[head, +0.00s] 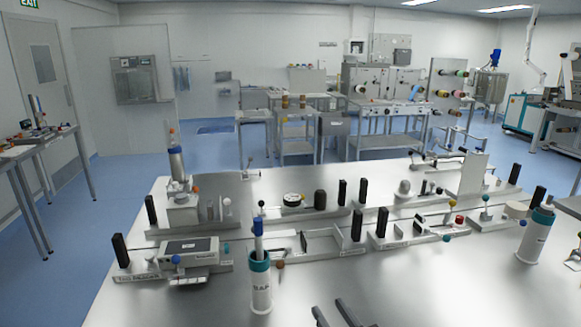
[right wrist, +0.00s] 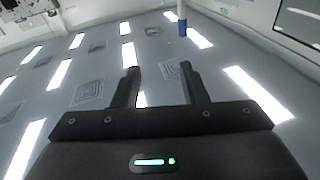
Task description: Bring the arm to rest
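My right gripper (head: 331,309) shows at the bottom edge of the head view, low in front of the steel table (head: 430,285). Only its two dark fingertips are visible there. In the right wrist view its fingers (right wrist: 160,72) stand apart with nothing between them. That view looks up at the ceiling with its light panels, so the gripper points upward. My left gripper is not in the head view.
A white cup with a teal rim (head: 261,290) stands near the table's front, and a similar cup (head: 535,240) stands at the right. A grey boxed device (head: 188,252) and several fixtures with black posts line the table. The front middle is bare.

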